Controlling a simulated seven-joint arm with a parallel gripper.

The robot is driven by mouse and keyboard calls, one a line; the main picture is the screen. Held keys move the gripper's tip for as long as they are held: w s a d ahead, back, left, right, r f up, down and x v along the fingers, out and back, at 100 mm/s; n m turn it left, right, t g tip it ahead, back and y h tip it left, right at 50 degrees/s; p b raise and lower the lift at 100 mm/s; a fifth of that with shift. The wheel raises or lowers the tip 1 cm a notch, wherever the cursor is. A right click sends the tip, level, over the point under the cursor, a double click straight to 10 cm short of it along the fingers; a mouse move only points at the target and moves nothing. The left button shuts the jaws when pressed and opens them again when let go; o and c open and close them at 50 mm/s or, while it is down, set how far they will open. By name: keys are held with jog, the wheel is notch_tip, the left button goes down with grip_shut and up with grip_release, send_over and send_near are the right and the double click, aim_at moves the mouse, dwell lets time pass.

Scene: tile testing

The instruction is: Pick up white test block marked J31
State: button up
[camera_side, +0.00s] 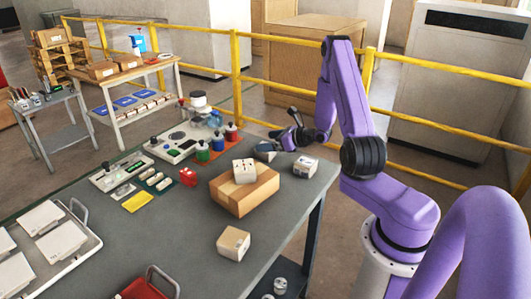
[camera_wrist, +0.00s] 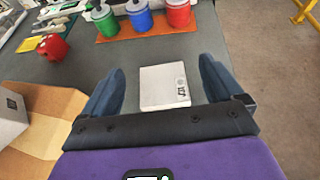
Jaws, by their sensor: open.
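A white block (camera_wrist: 164,86) with small dark markings lies on the grey table, between my fingers in the wrist view; the marking is too small to read surely. In the side view, a white block (camera_side: 305,167) sits near the table's right edge, just beside my gripper (camera_side: 282,144). My gripper (camera_wrist: 163,70) is open and empty, its two dark blue fingers on either side of the block in the wrist picture, with visible gaps. Whether the fingers are down at the block's height is hard to tell.
A cardboard box (camera_side: 246,195) carries another white block (camera_side: 244,171); a beige-white block (camera_side: 233,242) stands nearer the front. A red object (camera_side: 188,177) and green, blue and red jars (camera_wrist: 139,16) are beyond. A yellow railing (camera_side: 237,65) runs behind the table.

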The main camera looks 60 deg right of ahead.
jog(key=f, duration=0.1)
jog(key=w+f, duration=0.1)
jog(key=f, duration=0.1)
jog(key=shift+w+a+f, duration=0.15)
jog(key=shift+w+f, duration=0.05)
jog(key=shift+w, duration=0.1)
jog(key=shift+w+f, duration=0.2)
jog(key=shift+w, duration=0.4)
jog(key=shift+c, duration=0.3)
jog(key=c, duration=1.3)
jog(key=shift+r, duration=0.2)
